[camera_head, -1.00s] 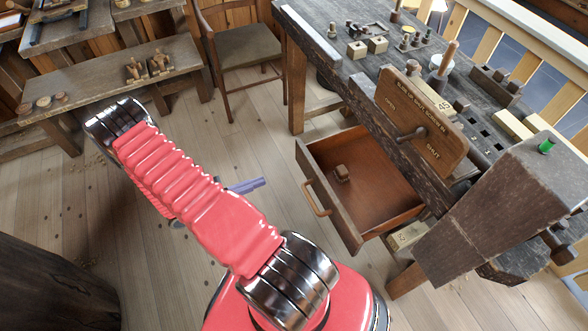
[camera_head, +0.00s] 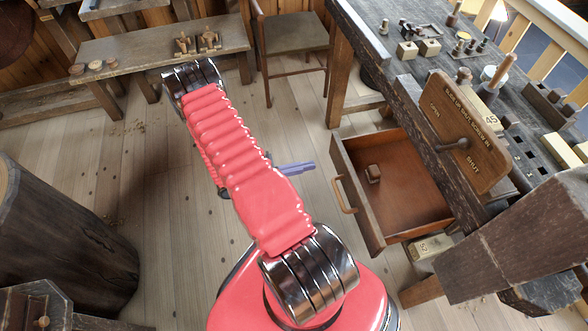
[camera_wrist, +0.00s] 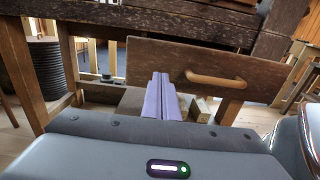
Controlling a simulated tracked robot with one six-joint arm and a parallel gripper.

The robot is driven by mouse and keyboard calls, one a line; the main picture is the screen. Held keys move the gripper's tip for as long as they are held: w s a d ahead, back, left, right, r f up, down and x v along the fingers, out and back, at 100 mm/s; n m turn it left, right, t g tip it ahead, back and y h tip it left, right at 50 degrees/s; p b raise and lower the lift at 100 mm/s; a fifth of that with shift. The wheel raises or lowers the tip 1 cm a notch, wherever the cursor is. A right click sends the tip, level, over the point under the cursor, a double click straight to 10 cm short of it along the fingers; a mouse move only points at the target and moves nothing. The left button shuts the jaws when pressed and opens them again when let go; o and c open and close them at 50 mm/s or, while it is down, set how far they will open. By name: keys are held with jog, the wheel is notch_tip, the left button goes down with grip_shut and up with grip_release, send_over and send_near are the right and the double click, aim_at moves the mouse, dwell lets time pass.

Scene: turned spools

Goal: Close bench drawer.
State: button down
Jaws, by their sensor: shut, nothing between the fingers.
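The bench drawer (camera_head: 345,200) stands open below the workbench (camera_head: 385,95), its inside showing in the head view with a small wooden piece (camera_head: 373,173) lying in it. A curved wooden handle (camera_head: 343,194) is on its front. In the wrist view the drawer front (camera_wrist: 150,62) faces me, with the handle (camera_wrist: 215,78) right of centre. My gripper (camera_head: 308,166) is left of the drawer front in the head view, apart from it, with its purple fingers shut and empty. In the wrist view the fingers (camera_wrist: 161,85) point at the drawer front, left of the handle.
A wooden sign board (camera_head: 466,132) with a peg is fixed at the bench front above the drawer. A dark stump (camera_head: 60,235) stands at the left. A low bench (camera_head: 150,52) and a chair (camera_head: 290,38) stand at the back. The floor left of the drawer is clear.

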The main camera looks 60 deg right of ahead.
aim_at(338, 159)
jog(key=shift+x, duration=3.8)
